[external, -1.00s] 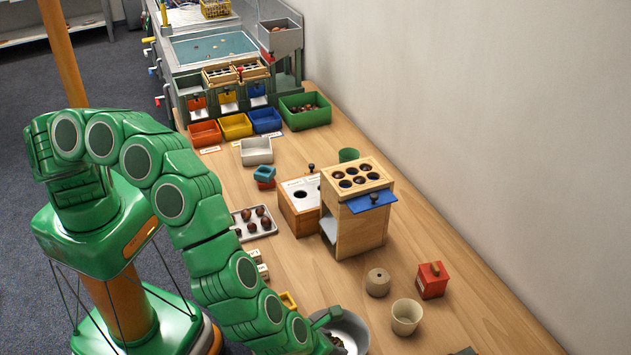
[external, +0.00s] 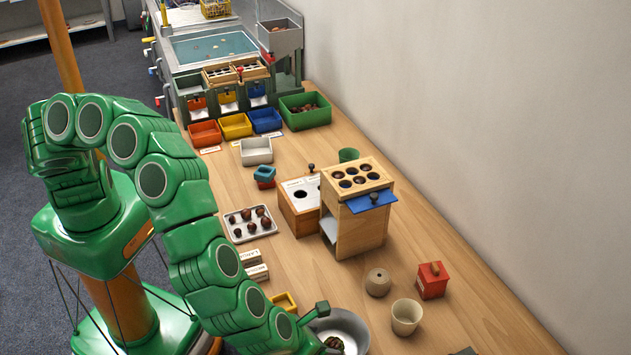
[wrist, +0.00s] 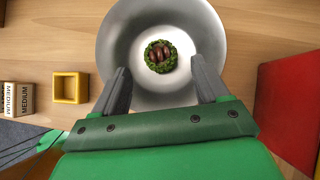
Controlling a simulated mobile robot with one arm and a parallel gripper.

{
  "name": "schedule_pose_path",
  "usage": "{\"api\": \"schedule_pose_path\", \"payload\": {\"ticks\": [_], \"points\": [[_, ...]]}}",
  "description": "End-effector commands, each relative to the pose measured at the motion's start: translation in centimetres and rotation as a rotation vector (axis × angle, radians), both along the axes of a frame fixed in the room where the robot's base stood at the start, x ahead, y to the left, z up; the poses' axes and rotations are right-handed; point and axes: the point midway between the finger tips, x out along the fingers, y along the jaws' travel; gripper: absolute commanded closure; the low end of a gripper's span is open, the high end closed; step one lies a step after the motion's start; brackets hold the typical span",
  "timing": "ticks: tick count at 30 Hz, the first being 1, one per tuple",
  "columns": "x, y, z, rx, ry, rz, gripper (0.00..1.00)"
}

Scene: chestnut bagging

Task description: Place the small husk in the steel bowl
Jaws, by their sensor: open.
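The steel bowl (external: 352,325) stands at the near end of the wooden table, partly behind my arm in the external view. It is at the top middle in the wrist view (wrist: 120,40). The small husk (wrist: 160,45), green and spiky with brown chestnuts showing in it, lies inside the bowl. It also shows in the bowl in the external view (external: 333,343). My gripper (wrist: 160,70) is open, its two grey fingers spread on either side of the husk with gaps between. Its height above the husk is hard to tell.
A small yellow square frame (wrist: 70,87) and a block labelled MEDIUM (wrist: 18,98) lie left of the bowl. A beige cup (external: 406,316), a round wooden piece (external: 378,282) and a red box (external: 432,281) stand to its right. A tray of chestnuts (external: 250,225) is farther back.

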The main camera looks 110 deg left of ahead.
Motion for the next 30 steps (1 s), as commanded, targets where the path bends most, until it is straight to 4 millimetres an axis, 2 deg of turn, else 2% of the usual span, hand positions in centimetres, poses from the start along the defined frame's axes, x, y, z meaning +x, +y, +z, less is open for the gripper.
{"api": "schedule_pose_path", "payload": {"ticks": [6,15,30], "points": [[-0.9,-1.7,2.4,-0.002,-0.002,-0.001,0.26],[-2.0,-3.3,4.9,-0.005,-0.002,0.000,0.26],[-2.3,-3.7,5.6,-0.001,-0.001,0.002,0.26]]}}
